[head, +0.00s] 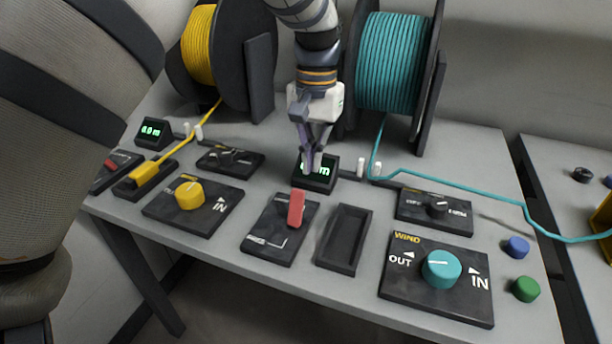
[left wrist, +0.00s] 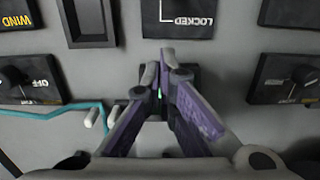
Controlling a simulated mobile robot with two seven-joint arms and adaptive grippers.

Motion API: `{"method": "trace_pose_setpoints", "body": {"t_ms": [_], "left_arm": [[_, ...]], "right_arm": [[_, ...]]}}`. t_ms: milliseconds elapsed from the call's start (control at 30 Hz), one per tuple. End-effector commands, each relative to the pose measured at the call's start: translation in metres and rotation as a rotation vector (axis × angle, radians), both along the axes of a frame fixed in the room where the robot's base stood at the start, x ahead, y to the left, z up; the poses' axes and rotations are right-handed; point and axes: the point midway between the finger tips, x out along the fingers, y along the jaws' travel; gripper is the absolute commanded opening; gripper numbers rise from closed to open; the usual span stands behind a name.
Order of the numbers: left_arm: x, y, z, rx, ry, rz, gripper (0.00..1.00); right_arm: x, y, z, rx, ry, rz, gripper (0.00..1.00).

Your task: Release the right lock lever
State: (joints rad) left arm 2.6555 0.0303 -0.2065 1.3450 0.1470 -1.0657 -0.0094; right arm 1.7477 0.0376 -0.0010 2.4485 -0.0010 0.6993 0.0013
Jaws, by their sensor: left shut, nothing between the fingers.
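The right lock lever has a red handle (head: 296,208) standing on a dark plate (head: 262,240) at the middle of the bench. In the left wrist view part of this plate (left wrist: 180,18) shows, with an L-shaped mark and LOCKED, upside down; the red handle is outside that view. My left gripper (head: 313,165) is shut and empty. It is over the small green-digit display (head: 316,183), behind the lever and apart from it. In the left wrist view its purple fingers (left wrist: 160,62) cover most of the display. My right gripper is not in view.
An empty dark tray (head: 344,240) lies right of the lever plate, then the teal wind knob (head: 441,268). The yellow knob (head: 189,194) is to the left. Yellow (head: 198,45) and teal (head: 391,62) spools stand behind. A teal cable (head: 455,187) crosses the bench at right.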

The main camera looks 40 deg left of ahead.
Motion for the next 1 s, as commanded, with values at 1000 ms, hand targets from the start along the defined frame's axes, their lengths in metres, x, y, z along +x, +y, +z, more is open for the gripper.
{"method": "trace_pose_setpoints", "body": {"t_ms": [1000], "left_arm": [[-0.029, -0.009, -0.017, 0.005, -0.022, 0.000, 0.00]], "right_arm": [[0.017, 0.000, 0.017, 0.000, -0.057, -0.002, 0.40]]}}
